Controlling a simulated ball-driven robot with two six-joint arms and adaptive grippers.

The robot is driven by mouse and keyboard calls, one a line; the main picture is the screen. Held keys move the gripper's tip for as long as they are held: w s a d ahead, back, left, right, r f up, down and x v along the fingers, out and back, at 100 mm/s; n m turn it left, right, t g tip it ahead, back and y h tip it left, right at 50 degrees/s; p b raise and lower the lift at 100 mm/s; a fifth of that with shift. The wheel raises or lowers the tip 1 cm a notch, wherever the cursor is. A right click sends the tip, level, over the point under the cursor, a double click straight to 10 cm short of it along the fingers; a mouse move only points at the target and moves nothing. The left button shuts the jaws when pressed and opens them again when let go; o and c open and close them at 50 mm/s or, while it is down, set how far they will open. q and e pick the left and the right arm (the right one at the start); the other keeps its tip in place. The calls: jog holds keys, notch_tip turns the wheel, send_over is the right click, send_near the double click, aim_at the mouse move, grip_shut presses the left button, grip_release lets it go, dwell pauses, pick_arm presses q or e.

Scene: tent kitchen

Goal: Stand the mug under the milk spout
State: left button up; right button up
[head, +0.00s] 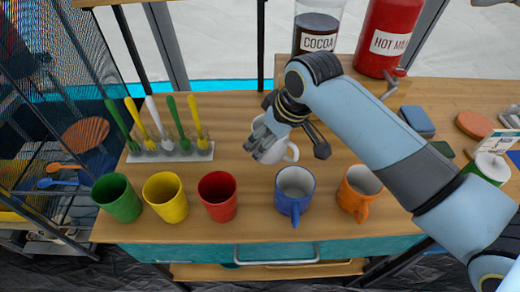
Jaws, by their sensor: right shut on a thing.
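My right gripper (262,145) is shut on a white mug (277,155) over the middle of the wooden counter. The mug's handle points right, and my gripper covers much of its body. I cannot tell whether the mug touches the counter. The red hot milk dispenser (385,35) stands at the back right, its label partly cut off by its curve. Its grey spout (390,86) sticks out low at the front, beyond my right arm. The mug is to the left of the spout and nearer the front. My left gripper is out of view.
Along the counter's (255,225) front stand green (118,198), yellow (166,197), red (218,196), blue-white (294,190) and orange (359,193) mugs. A spoon rack (170,151) is at left. The cocoa dispenser (318,35) is at the back. A blue block (417,121) lies right of the spout.

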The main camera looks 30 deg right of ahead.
jog(key=shift+w+a+f, duration=0.45)
jog(key=shift+w+a, duration=0.05)
jog(key=shift+w, duration=0.1)
jog(key=shift+w+a+f, duration=0.15)
jog(key=shift+w+f, duration=0.05)
jog(key=shift+w, duration=0.05)
jog(key=shift+a+f, duration=0.1)
jog(key=shift+f, duration=0.2)
notch_tip(320, 180, down, 4)
jog(key=shift+r, duration=0.25)
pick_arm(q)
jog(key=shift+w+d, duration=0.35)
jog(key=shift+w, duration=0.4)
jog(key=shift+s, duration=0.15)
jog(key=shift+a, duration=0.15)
pick_arm(e)
jog(key=o, duration=1.2)
jog(key=shift+f, duration=0.1)
jog(key=shift+c, duration=0.2)
